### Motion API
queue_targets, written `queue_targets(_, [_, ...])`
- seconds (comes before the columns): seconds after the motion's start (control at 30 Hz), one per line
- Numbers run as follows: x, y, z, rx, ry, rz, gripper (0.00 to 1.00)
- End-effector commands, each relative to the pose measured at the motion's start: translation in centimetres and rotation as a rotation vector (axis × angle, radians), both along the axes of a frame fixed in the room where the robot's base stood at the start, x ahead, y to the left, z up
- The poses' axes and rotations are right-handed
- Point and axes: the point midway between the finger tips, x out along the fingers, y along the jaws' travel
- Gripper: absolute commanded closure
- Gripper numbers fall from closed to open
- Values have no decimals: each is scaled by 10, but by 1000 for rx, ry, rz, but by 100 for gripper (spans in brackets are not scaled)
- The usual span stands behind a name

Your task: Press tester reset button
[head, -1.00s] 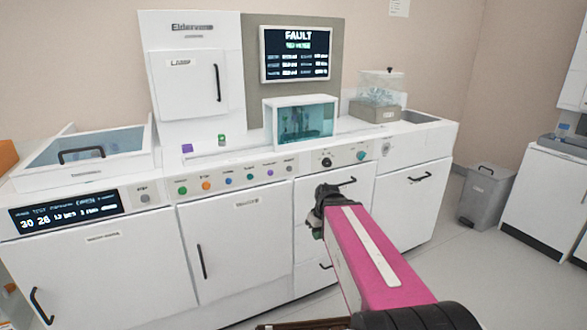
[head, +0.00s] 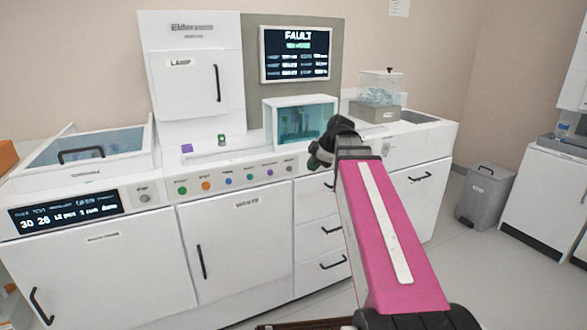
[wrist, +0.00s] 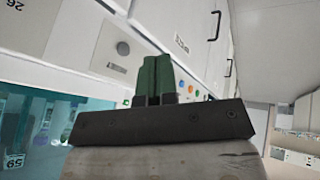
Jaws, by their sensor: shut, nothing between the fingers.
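A row of small coloured buttons on the counter's front panel shows in the head view, including a green one (head: 182,190), an orange one (head: 206,185) and a grey one (head: 289,168). I cannot read which is the reset button. My gripper (head: 315,160) is shut and empty, raised before the right part of the panel and hiding the controls there. In the wrist view the green fingers (wrist: 154,80) are together.
A screen reading FAULT (head: 295,54) hangs above the counter. A glass-fronted box (head: 300,121) stands behind my gripper, and a clear-topped container (head: 378,106) is to its right. A grey bin (head: 486,196) stands on the floor, with free floor around it.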

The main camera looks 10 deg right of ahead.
Motion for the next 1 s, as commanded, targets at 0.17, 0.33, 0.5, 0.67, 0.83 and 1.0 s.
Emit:
queue_targets(0.17, [4,0,32,-6,-89,118,100])
queue_targets(0.33, [4,1,44,-11,-125,170,100])
queue_targets(0.5, [4,1,45,-12,-130,177,100])
queue_targets(0.67, [4,1,45,-11,-129,176,100])
queue_targets(0.83, [6,4,40,-12,-129,175,100])
queue_targets(1.0, [12,14,24,-11,-127,177,100])
